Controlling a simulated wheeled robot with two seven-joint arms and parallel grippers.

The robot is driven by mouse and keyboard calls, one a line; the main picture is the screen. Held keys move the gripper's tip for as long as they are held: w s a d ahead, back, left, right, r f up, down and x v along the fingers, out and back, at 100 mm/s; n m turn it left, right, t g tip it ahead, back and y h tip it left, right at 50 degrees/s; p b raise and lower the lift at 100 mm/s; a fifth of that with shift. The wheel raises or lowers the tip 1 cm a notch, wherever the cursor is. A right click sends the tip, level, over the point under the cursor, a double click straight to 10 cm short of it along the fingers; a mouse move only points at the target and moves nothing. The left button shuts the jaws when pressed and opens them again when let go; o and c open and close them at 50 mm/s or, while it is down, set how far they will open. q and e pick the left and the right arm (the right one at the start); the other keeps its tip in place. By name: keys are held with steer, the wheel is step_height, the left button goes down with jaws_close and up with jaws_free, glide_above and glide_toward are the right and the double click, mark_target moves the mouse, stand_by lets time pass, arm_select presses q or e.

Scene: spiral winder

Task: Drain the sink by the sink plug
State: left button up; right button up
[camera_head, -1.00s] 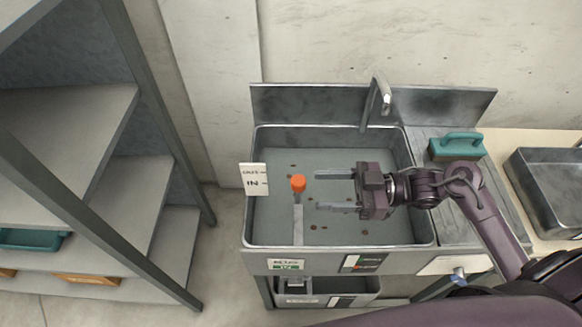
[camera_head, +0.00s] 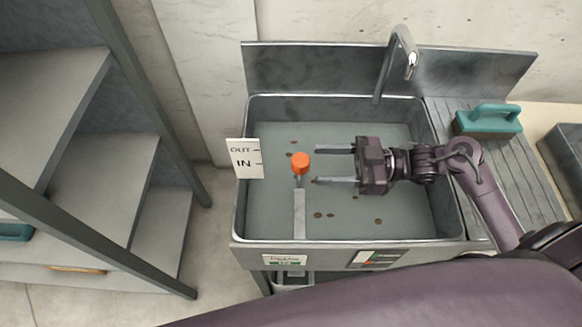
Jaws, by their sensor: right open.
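The sink (camera_head: 241,205) is a grey metal basin with brown specks in it. The sink plug shows as an orange knob (camera_head: 301,163) on a thin stem, with a pale upright strip (camera_head: 299,215) just in front of it. A white sign (camera_head: 244,158) reading OUT and IN stands at the sink's left rim. My right gripper (camera_head: 318,165) is open and empty over the basin, its fingers pointing left. The fingertips are just right of the orange knob, apart from it in the picture. My left gripper is out of view.
A faucet (camera_head: 403,55) rises at the back of the sink. A teal-handled brush (camera_head: 488,121) lies on the ribbed drainboard (camera_head: 520,180) at the right. A grey shelf unit (camera_head: 160,240) stands at the left. My own arm covers the lower right.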

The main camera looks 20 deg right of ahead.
mark_target(294, 164)
steer(key=p+x, duration=0.1)
steer(key=x, duration=0.6)
steer(key=shift+r+p, duration=0.1)
steer(key=shift+p, duration=0.25)
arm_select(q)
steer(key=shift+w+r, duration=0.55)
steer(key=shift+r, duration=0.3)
arm_select(e)
steer(key=shift+a, duration=0.4)
steer(key=shift+c, duration=0.4)
